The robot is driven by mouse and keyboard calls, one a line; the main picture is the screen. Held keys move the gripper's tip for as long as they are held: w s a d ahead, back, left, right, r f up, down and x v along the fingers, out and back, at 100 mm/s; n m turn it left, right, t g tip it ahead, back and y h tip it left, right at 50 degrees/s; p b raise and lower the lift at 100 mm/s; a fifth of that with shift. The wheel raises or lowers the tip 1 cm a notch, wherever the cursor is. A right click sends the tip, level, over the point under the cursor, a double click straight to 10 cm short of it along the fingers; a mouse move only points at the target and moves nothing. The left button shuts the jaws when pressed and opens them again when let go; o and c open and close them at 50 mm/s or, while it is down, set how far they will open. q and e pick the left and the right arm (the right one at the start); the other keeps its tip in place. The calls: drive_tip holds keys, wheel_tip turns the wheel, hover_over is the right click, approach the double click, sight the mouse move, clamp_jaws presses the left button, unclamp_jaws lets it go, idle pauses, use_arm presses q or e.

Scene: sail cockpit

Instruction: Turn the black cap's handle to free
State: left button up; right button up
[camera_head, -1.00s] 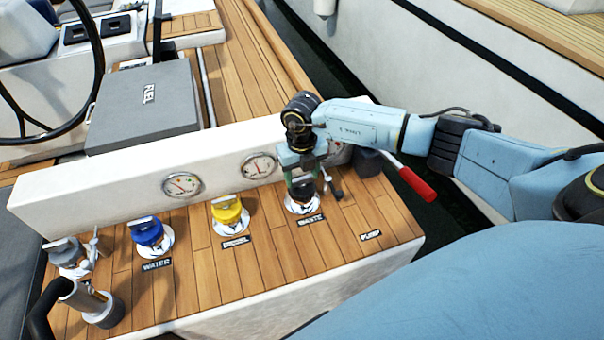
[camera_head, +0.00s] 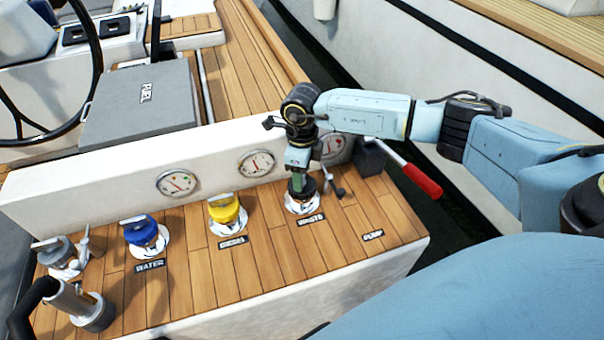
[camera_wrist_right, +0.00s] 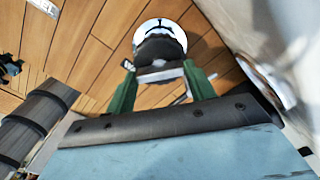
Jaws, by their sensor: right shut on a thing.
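The black cap (camera_head: 302,196) sits in its white ring on the teak deck, above the WASTE label. My right gripper (camera_head: 298,184) comes down on it from above and is shut on its handle. In the right wrist view the black cap (camera_wrist_right: 158,47) shows between the green fingers of the right gripper (camera_wrist_right: 160,77), with the grey handle (camera_wrist_right: 160,74) held between them. The gripper hides part of the handle in the head view. My left gripper is not in view.
A yellow cap (camera_head: 226,212) and a blue cap (camera_head: 143,234) stand to the left. A red-handled lever (camera_head: 420,180) is at the right. A white wall with gauges (camera_head: 177,182) runs just behind. The deck in front is clear.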

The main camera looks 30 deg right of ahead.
drive_tip(key=shift+n+b, duration=0.3)
drive_tip(key=shift+n, duration=0.6)
drive_tip(key=n+b, duration=0.1)
drive_tip(key=n, duration=0.1)
drive_tip(key=shift+n, duration=0.3)
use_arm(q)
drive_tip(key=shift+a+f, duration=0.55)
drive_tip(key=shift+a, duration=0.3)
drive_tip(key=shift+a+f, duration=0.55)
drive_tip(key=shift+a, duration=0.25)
use_arm(e)
drive_tip(key=shift+n, duration=0.6)
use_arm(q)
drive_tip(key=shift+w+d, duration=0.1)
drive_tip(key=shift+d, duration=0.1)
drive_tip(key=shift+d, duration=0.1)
use_arm(e)
drive_tip(key=o, duration=1)
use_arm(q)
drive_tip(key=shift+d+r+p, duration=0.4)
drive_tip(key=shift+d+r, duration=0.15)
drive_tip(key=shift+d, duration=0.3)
use_arm(e)
wheel_tip(320, 180, up, 14)
drive_tip(key=shift+f, duration=0.25)
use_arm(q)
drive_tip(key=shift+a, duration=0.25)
use_arm(e)
drive_tip(key=shift+s+f, duration=0.1)
